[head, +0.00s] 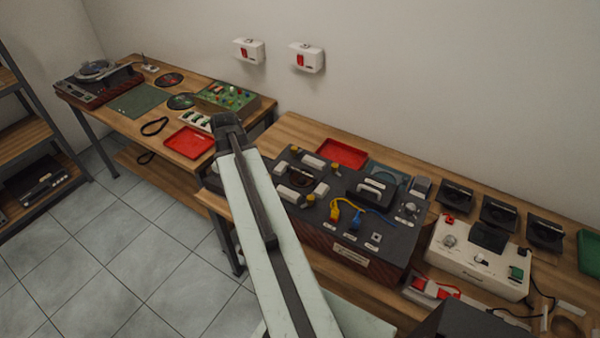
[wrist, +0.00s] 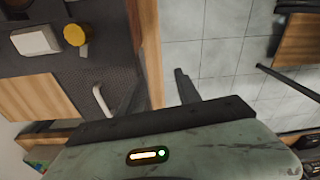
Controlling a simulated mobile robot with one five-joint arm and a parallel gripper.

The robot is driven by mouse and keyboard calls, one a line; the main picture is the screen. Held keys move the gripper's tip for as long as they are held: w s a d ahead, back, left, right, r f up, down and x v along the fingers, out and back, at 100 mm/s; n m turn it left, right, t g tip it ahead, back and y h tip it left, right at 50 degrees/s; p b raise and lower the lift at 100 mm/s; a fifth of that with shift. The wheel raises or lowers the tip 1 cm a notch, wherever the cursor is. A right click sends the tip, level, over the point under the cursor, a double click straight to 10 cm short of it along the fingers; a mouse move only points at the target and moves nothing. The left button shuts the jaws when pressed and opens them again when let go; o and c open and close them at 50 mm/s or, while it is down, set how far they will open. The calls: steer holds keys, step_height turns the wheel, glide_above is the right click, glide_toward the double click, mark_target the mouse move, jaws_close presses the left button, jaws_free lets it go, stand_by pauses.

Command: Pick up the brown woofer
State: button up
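Two round discs that look like speaker cones lie on the left workbench in the head view. The farther disc (head: 168,79) has a reddish-brown centre and looks most like the brown woofer. The nearer disc (head: 181,101) is darker, with a greenish middle. Neither can be made out in the wrist view. My gripper (head: 228,120) is over the gap between the two benches, to the right of both discs and apart from them. In the wrist view its two dark fingers (wrist: 158,88) stand apart with nothing between them.
A red tray (head: 190,142) and a green circuit board (head: 222,98) are near the discs. A turntable (head: 95,80) stands at the far left. Below my arm is a dark equipment deck (head: 340,235) with raised parts. Tiled floor (head: 130,250) is clear in front.

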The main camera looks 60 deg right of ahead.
steer(key=s+d+r, duration=0.1)
steer(key=s+d, duration=0.2)
steer(key=d, duration=0.1)
steer(key=s+d+r+p, duration=0.1)
steer(key=s+d+r, duration=0.1)
steer(key=d, duration=0.1)
steer(key=s+d+r+p, duration=0.1)
steer(key=s+d, duration=0.2)
steer(key=d, duration=0.1)
steer(key=shift+s+d+r, duration=0.15)
steer(key=shift+s+d, duration=0.15)
steer(key=shift+d, duration=0.05)
steer(key=r+m+p, duration=0.2)
glide_above(302, 171)
steer(key=shift+s+f, duration=0.25)
steer(key=shift+s, duration=0.1)
steer(key=f+b, duration=0.8)
steer(key=shift+w+a, duration=0.1)
steer(key=shift+w, duration=0.3)
steer(key=shift+f, duration=0.2)
jaws_close()
